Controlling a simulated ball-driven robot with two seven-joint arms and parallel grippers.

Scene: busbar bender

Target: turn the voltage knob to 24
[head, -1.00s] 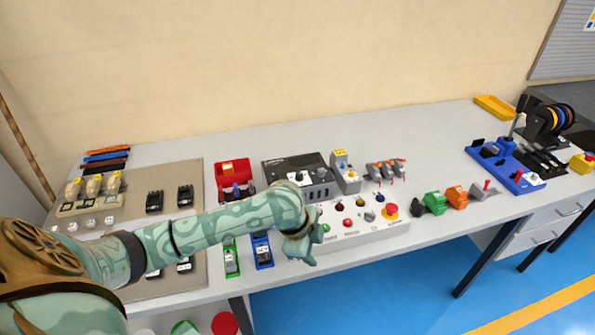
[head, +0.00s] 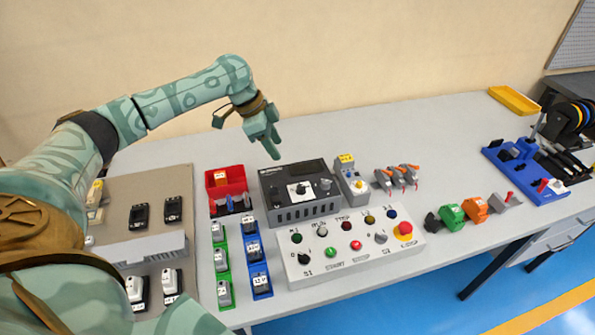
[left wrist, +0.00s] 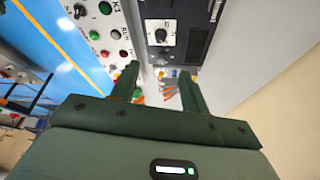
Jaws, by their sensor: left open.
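A dark grey power supply box (head: 300,212) stands on the table, with a black dial knob on a white plate (head: 300,189) on its sloped face. The knob also shows in the left wrist view (left wrist: 161,36), beyond my fingers. I cannot read its scale. A smaller grey knob (head: 325,184) sits to its right. My left gripper (head: 271,148) is open and empty, above the box's back left edge and apart from the knob. In the left wrist view its two fingers (left wrist: 158,82) stand apart with nothing between them. My right gripper is out of view.
A white button panel (head: 350,250) with a red emergency stop stands in front of the box. A red bin (head: 226,179) is to its left, and a grey block with a yellow-topped switch (head: 351,178) is close on its right. The table behind the box is clear.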

